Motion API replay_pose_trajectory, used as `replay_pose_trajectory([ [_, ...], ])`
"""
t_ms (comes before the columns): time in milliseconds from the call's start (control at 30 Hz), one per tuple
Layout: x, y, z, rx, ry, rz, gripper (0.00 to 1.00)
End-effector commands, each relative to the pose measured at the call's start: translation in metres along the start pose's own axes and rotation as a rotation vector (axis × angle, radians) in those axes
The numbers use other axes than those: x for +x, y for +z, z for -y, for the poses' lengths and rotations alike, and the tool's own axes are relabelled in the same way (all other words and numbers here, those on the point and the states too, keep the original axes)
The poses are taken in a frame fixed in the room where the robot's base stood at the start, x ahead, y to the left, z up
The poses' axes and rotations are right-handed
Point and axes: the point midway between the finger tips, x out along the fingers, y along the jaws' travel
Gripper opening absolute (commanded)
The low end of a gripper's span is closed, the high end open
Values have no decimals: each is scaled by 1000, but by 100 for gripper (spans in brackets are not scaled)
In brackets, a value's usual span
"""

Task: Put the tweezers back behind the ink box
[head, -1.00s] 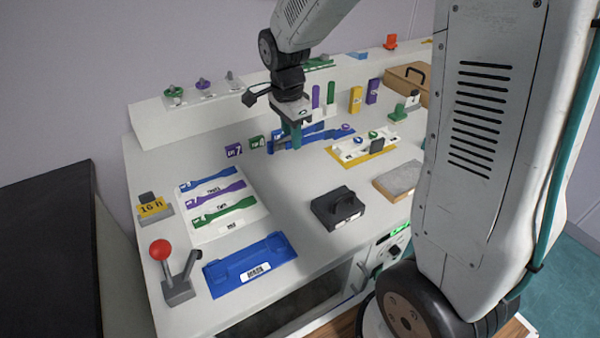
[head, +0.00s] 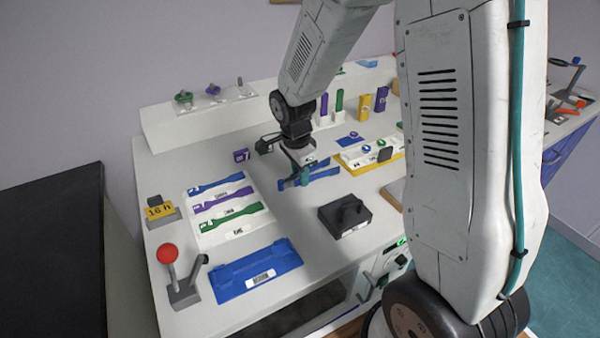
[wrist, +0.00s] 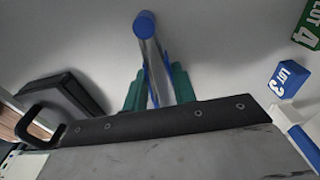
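My gripper (head: 304,178) has green fingers and is above the middle of the bench. It is shut on a long blue thing, which I take to be the tweezers (head: 324,173); they lie across the fingers in the head view. In the wrist view the tweezers (wrist: 146,28) show a rounded blue end and a grey shaft between the green fingers (wrist: 158,90).
A yellow-based tray with knobbed pieces (head: 352,160) lies right of my gripper. A white board with coloured strips (head: 228,232) and a blue tray (head: 235,285) lie left. LOT blocks stand behind, including a blue one (wrist: 288,80). A red-knobbed lever (head: 180,290) stands front left.

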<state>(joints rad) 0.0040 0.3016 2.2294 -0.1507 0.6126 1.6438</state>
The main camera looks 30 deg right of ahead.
Motion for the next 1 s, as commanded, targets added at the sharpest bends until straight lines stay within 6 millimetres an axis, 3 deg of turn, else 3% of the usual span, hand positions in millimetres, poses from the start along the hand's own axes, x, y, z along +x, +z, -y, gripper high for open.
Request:
replay_pose_trajectory([
  [133,2,0,0,0,1,0,24],
  [233,2,0,0,0,1,0,49],
  [567,0,0,0,0,-1,0,49],
  [767,-28,0,1,1,-5,0,49],
  [1000,-80,0,1,-1,-5,0,49],
])
